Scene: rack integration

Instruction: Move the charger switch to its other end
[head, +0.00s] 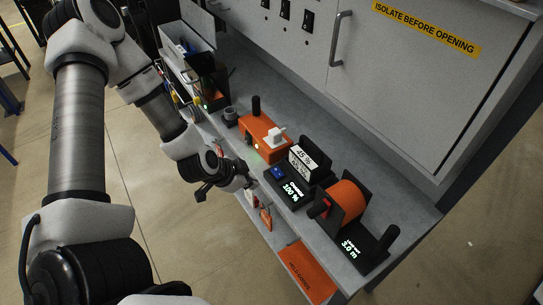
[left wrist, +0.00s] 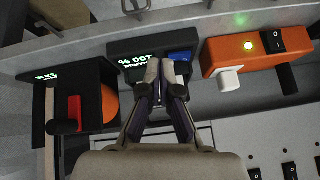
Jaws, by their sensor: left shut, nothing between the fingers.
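The charger appears to be the orange box (head: 262,135) with a white plug on top, on the bench in the head view. In the left wrist view the orange box (left wrist: 232,51) is at the upper right. It carries a lit green lamp and a black rocker switch (left wrist: 272,41) with a small white mark. My left gripper (head: 247,183) is at the bench's front edge, beside the black display unit. In the left wrist view its fingers (left wrist: 164,72) are together and empty, over the display unit, left of the charger. The switch is not clear in the head view.
The display unit (head: 291,189) reads 100 % and has a blue part. An orange reel (head: 345,198) in a black stand is to its right. A grey cabinet (head: 400,75) backs the bench. A bin of tools (head: 208,85) stands at the far left.

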